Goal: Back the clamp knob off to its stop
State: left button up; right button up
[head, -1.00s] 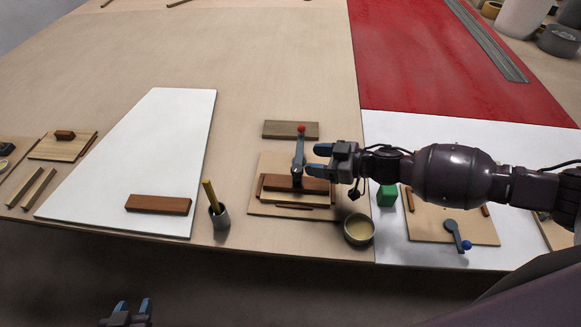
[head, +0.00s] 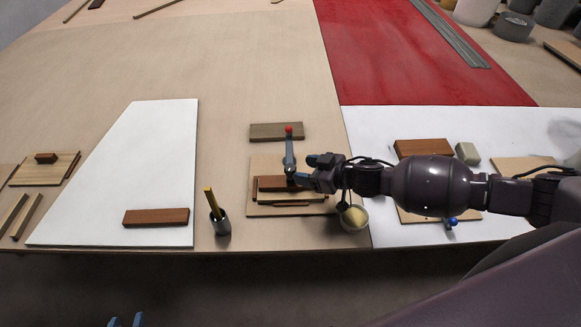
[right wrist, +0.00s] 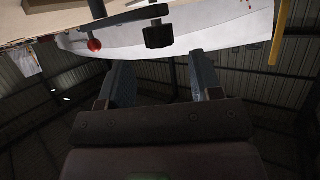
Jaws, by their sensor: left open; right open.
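A clamp with a grey lever (head: 289,150) and a red ball end (head: 289,128) stands on a wooden board (head: 262,208) on the bench. In the right wrist view the red ball (right wrist: 94,44) is at upper left, and a black knob (right wrist: 158,36) shows just beyond my open right fingers, apart from them. My right gripper (head: 307,169) is open and empty, just right of the lever's lower end. In the head view the knob is hard to make out. My left gripper (head: 125,321) is open at the bottom edge, only its tips in view.
A cup with a yellow stick (head: 221,224) stands left of the board. A bowl (head: 354,220) is below my right wrist. A wooden block (head: 276,132) lies behind the clamp. A second device with a blue ball (head: 452,221) is partly hidden by my arm.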

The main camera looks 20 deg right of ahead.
aim_at(292, 167)
jog(key=shift+x, duration=2.7)
jog(key=c, duration=0.9)
